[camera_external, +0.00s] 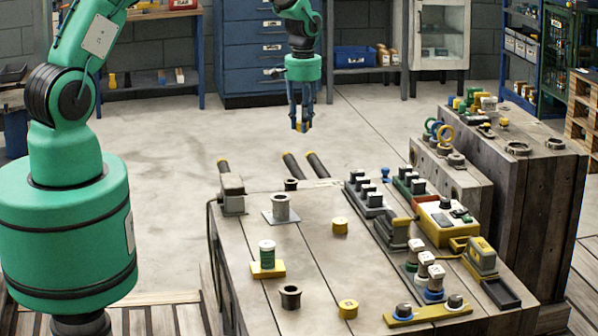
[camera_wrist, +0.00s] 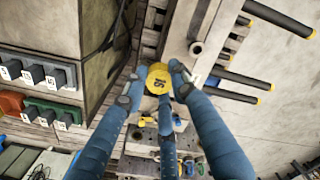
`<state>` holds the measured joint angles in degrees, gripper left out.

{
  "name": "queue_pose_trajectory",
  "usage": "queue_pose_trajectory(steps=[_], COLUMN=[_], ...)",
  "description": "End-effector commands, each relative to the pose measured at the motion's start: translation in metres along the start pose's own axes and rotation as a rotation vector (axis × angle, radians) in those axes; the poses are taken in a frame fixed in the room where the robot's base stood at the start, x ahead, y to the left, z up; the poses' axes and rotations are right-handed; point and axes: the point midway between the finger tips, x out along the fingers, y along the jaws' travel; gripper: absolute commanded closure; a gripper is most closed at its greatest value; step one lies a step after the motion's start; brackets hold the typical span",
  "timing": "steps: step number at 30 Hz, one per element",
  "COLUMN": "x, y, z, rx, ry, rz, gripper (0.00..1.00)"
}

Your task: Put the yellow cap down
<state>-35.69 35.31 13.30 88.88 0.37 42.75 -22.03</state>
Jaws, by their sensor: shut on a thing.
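My gripper (camera_external: 302,118) hangs high in the air beyond the far edge of the worktable, fingers pointing down. Its blue fingers are shut on a yellow cap (camera_external: 301,127), of which only a little shows in the external view. Two other yellow round pieces rest on the worktable (camera_external: 310,252), one near the middle (camera_external: 340,226) and one near the front (camera_external: 348,309). The gripper touches neither.
Black-and-yellow bars (camera_external: 294,166) stick out from the table's far side. A grey cylinder on a plate (camera_external: 281,208), a green spool (camera_external: 267,254) and a dark ring (camera_external: 290,297) stand on the left half. Switch blocks (camera_external: 368,196) crowd the right. Bare wood lies between.

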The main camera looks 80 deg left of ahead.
Motion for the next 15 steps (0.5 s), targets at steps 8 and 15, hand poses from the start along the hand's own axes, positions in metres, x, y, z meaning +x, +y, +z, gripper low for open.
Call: queue_pose_trajectory(steps=[8, 15], x=[0.009, 0.065], y=[-0.029, -0.026], z=[-0.047, -0.044], rx=[-0.091, -0.085], ry=[-0.002, -0.003], rz=[-0.001, -0.002], gripper=[0.86, 0.86])
